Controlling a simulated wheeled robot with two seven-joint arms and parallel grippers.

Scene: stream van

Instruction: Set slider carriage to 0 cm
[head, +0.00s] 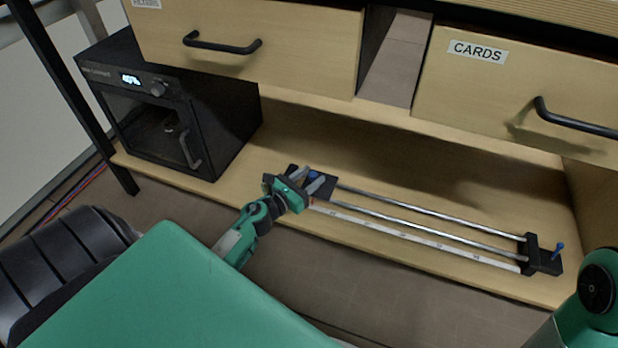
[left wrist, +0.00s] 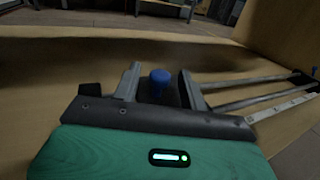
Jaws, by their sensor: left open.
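The slider lies on the low wooden shelf, with two metal rails (head: 430,212) and a marked scale strip (head: 400,233) along its front. A dark carriage or end block (head: 327,188) is at its left end, partly hidden by my left gripper. My left gripper (head: 317,180) is open at that end. In the left wrist view a blue knob (left wrist: 160,80) stands between the two open fingers (left wrist: 160,85), with visible gaps beside it. The rails also show in the left wrist view (left wrist: 245,85). The scale reading is too small to tell. My right gripper is not in view.
A black end block (head: 543,262) with a blue knob (head: 559,247) is at the slider's right end. A black box-shaped device (head: 150,110) stands left on the shelf. Drawers with black handles (head: 222,45) hang above. The shelf behind the rails is clear.

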